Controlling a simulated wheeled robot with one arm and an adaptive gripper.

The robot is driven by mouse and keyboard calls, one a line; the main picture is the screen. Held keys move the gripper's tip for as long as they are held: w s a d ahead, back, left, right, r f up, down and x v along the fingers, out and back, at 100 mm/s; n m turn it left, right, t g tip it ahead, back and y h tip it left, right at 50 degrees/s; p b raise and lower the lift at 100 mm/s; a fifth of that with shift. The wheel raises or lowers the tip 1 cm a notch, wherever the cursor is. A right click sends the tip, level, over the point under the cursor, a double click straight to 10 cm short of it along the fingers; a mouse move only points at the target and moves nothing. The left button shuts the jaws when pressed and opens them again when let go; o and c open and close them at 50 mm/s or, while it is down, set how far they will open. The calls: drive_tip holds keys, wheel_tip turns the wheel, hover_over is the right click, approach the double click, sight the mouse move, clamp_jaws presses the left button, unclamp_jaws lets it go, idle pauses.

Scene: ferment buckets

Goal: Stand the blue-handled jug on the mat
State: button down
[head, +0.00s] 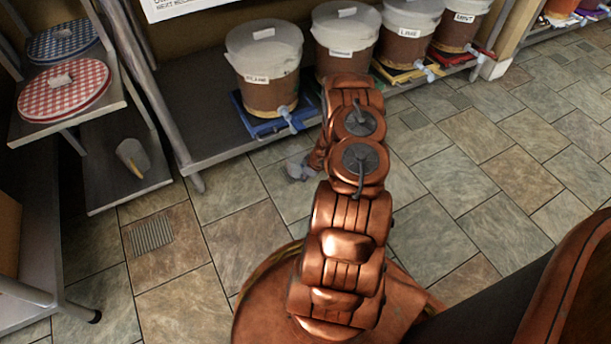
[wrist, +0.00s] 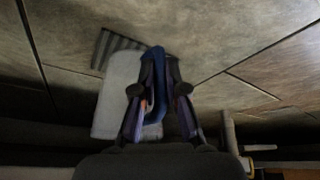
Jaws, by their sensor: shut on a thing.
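My gripper (wrist: 160,100) is shut on the blue handle (wrist: 155,65) of a pale grey jug (wrist: 116,95) in the wrist view. The jug hangs left of the fingers, above the tiled floor. In the head view a small grey shape at the arm's end (head: 299,168) shows beside my arm; the arm hides much there, and I cannot separate gripper from jug. Two round checked mats lie on the upper left shelf: a red-and-white one (head: 40,100) and a blue one (head: 75,38). Each has a small pale piece on it. Which mat is meant is unclear.
A grey jug with a yellow handle (head: 131,157) stands on the lower left shelf. Several lidded brown buckets (head: 268,85) with taps line a low rack, over coloured trays. A floor drain (head: 152,233) lies left of my arm. Open floor is at right.

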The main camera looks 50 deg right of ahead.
drive_tip(key=c, duration=1.2)
unclamp_jaws()
drive_tip(key=shift+r, duration=0.1)
